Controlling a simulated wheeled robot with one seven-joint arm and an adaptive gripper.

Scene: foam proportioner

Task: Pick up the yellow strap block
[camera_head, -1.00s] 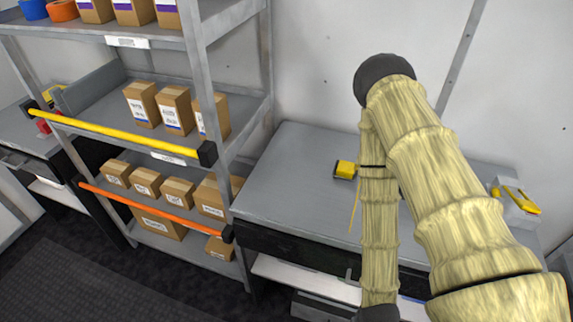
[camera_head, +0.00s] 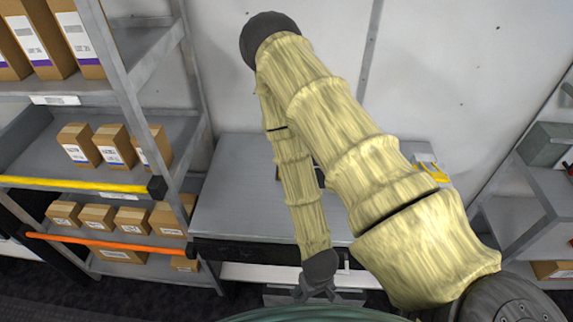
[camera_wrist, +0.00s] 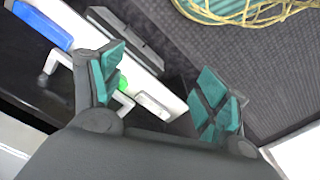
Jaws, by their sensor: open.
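The yellow strap block cannot be made out clearly now. A yellow and black block on the grey workbench (camera_head: 235,195) is seen in the earlier head view, but my arm now covers that area and only a dark sliver shows beside it. My gripper (camera_head: 318,292) hangs low at the front of the bench in the head view, pointing down. In the wrist view my gripper (camera_wrist: 160,90) has its teal-padded fingers apart with nothing between them, above a white lower shelf and dark floor.
A rack on the left holds cardboard boxes (camera_head: 112,146), with a yellow bar (camera_head: 75,184) and an orange bar (camera_head: 90,241) across its front. A white box (camera_head: 425,160) with a yellow item sits on the bench's right. A blue object (camera_wrist: 42,24) shows in the wrist view.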

